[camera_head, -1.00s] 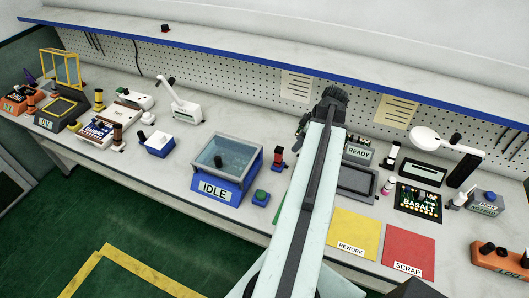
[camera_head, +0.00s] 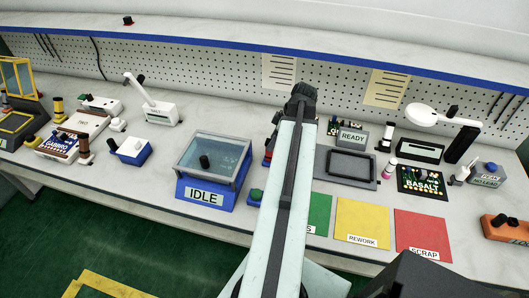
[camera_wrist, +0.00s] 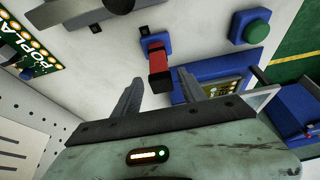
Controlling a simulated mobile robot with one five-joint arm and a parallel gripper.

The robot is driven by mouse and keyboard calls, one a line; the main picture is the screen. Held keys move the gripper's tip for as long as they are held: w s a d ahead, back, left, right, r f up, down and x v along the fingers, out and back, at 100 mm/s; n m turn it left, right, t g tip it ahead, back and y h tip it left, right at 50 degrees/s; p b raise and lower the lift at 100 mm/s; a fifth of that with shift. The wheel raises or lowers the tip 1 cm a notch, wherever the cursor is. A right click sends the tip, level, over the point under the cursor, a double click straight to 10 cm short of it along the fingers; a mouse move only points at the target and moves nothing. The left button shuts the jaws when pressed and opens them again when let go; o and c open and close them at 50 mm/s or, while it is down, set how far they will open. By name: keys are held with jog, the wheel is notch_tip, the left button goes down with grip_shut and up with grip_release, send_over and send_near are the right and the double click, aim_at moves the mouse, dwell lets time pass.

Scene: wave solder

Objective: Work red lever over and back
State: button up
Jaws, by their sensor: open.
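The red lever (camera_wrist: 158,62) stands on a small blue base (camera_wrist: 155,42) in the wrist view, with a black end towards my gripper. My gripper (camera_wrist: 160,79) is open, and its two dark fingers appear on either side of the lever's black end. I cannot tell whether the fingers touch it or how deep they reach. In the head view, only a sliver of the red lever (camera_head: 269,150) shows left of my arm. My arm hides the rest, and my fingertips are not visible there.
A green button (camera_wrist: 257,28) on a blue box sits beside the lever. The glass-lidded IDLE machine (camera_head: 204,196) stands left of my arm. A grey tray (camera_head: 351,182), a yellow REWORK mat (camera_head: 361,218) and a red SCRAP mat (camera_head: 422,231) lie to the right.

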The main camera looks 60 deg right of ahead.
jog(key=b+x, duration=0.5)
jog(key=x, duration=0.2)
jog(key=shift+f+b, duration=0.1)
jog(key=shift+b, duration=0.3)
jog(key=shift+a, duration=0.1)
grip_shut()
dwell(0.7)
